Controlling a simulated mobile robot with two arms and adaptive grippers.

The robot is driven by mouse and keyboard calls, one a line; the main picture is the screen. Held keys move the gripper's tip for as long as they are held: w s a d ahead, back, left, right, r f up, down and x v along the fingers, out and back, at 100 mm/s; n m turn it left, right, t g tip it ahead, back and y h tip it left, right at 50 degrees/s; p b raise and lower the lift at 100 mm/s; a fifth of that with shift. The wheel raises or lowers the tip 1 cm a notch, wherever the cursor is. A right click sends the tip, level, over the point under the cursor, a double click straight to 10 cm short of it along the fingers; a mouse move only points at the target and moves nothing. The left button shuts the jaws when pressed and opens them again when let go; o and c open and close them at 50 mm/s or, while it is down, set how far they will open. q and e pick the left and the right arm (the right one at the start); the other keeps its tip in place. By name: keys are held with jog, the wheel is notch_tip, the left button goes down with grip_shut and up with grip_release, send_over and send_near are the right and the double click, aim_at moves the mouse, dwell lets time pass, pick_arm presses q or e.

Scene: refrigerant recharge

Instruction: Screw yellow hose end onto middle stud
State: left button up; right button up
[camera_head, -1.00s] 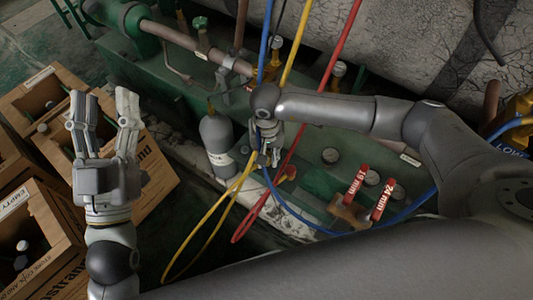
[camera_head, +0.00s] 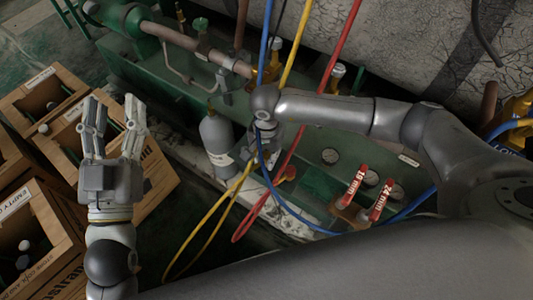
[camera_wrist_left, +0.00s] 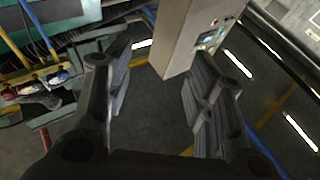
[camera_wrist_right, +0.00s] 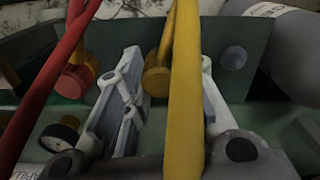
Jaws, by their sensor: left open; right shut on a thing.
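My right gripper (camera_head: 268,148) hangs over the green unit, partly hidden by its own wrist and the hoses. In the right wrist view its two fingers (camera_wrist_right: 165,68) stand on either side of a yellow hose end (camera_wrist_right: 156,78), shut on it. The yellow hose (camera_wrist_right: 186,100) runs close in front of that camera. In the head view the yellow hose (camera_head: 297,50) rises from behind my arm. I cannot pick out the middle stud; the hose end's seating is unclear. My left gripper (camera_head: 116,115) is open and empty, above the wooden crates.
A red hose (camera_head: 340,45) and a blue hose (camera_head: 275,190) run close by the right gripper. A red fitting (camera_wrist_right: 78,78) sits left of the yellow one. A grey cylinder (camera_head: 217,138) stands left of the right gripper. Red-handled wrenches (camera_head: 352,186) lie right. Wooden crates (camera_head: 160,185) fill the left.

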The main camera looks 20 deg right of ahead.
jog(key=shift+m, duration=0.3)
pick_arm(q)
jog(key=shift+f, duration=0.35)
